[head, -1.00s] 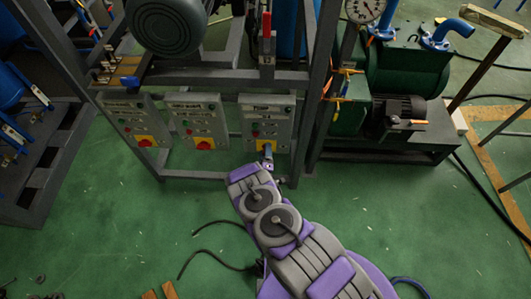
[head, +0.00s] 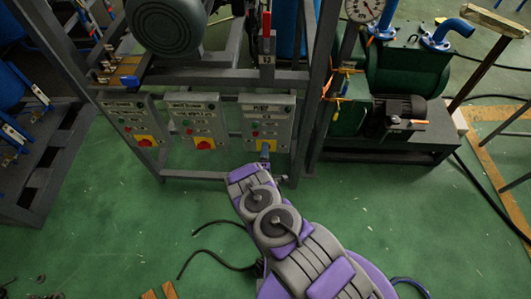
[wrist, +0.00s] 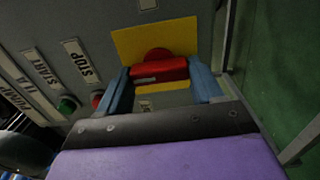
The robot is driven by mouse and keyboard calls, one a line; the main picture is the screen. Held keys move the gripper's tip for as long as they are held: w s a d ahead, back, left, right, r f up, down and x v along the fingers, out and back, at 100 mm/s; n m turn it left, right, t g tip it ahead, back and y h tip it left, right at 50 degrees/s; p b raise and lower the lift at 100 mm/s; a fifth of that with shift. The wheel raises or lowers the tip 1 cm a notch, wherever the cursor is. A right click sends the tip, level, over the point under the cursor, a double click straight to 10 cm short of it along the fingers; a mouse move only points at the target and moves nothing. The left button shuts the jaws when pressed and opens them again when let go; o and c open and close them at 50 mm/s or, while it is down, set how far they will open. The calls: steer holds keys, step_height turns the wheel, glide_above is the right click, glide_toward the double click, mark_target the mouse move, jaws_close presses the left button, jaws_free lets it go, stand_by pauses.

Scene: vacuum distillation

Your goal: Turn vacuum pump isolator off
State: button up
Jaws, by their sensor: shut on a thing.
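The vacuum pump isolator is a red rotary handle (wrist: 160,70) on a yellow plate (wrist: 178,38), seen in the wrist view. It sits on a grey control panel (head: 258,108), the rightmost of three in the head view. My gripper (wrist: 160,80) has its blue fingers on both sides of the red handle and is shut on it. In the wrist view the handle lies across the picture, slightly tilted. In the head view my gripper (head: 265,152) reaches the lower part of that panel and hides the handle.
Green START (wrist: 68,104) and red STOP (wrist: 97,99) buttons sit beside the handle. Two similar panels with red handles, the middle (head: 198,120) and the left (head: 133,122), are to the left. A green pump (head: 405,75) stands right. Green floor (head: 110,230) is largely clear.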

steer(key=shift+a, duration=0.25)
steer(key=o, duration=1)
steer(key=shift+a+f, duration=0.1)
steer(key=shift+o, duration=0.2)
steer(key=s+b, duration=0.1)
steer(key=s, duration=1.6)
steer(key=shift+s+b, duration=0.15)
steer(key=shift+b, duration=0.15)
